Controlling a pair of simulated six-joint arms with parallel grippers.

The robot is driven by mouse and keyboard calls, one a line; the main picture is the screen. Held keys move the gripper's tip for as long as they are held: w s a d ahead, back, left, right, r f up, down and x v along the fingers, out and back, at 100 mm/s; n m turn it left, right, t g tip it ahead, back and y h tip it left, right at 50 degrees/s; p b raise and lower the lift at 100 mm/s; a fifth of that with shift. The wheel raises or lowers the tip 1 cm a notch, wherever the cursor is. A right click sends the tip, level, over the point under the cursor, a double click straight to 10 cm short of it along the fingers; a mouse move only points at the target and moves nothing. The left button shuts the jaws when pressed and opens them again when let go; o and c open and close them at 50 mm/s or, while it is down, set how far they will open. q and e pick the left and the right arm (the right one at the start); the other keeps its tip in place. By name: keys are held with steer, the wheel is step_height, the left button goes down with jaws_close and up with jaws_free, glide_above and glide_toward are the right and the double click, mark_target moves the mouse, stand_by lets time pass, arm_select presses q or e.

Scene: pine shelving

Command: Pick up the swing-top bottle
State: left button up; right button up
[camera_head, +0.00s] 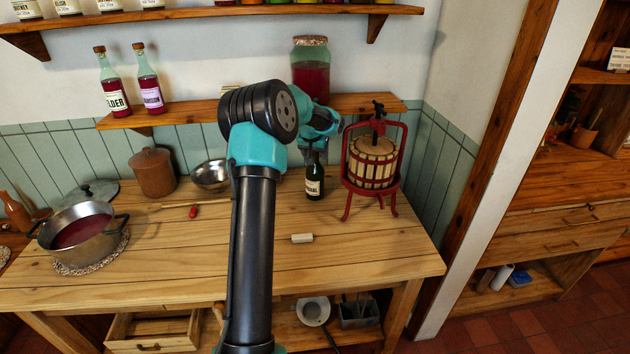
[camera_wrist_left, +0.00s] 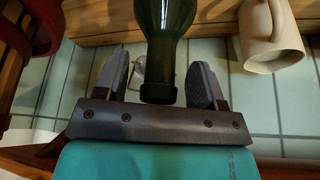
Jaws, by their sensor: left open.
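The swing-top bottle (camera_head: 314,183), dark green with a pale label, stands upright on the wooden table, left of the fruit press. Its neck and mouth (camera_wrist_left: 167,80) show upside down in the left wrist view. My left gripper (camera_head: 316,143) is over the top of the bottle, and its arm hides part of the table behind. In the left wrist view the two fingers of my left gripper (camera_wrist_left: 158,85) are apart, one on each side of the neck, with a visible gap on the left. My right gripper is not in view.
A red-framed fruit press (camera_head: 373,160) stands close on the right. A large jar (camera_head: 310,68) sits on the shelf (camera_head: 180,114) behind. A metal bowl (camera_head: 210,175) and pot (camera_head: 83,232) are left. A small pale block (camera_head: 301,238) lies in front; the front right tabletop is clear.

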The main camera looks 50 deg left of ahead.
arm_select(q)
steer(key=shift+w+f, duration=0.1)
steer(key=shift+f, duration=0.1)
steer(key=shift+c, duration=0.4)
jaws_close()
stand_by(0.3)
steer(key=shift+a+r, duration=0.1)
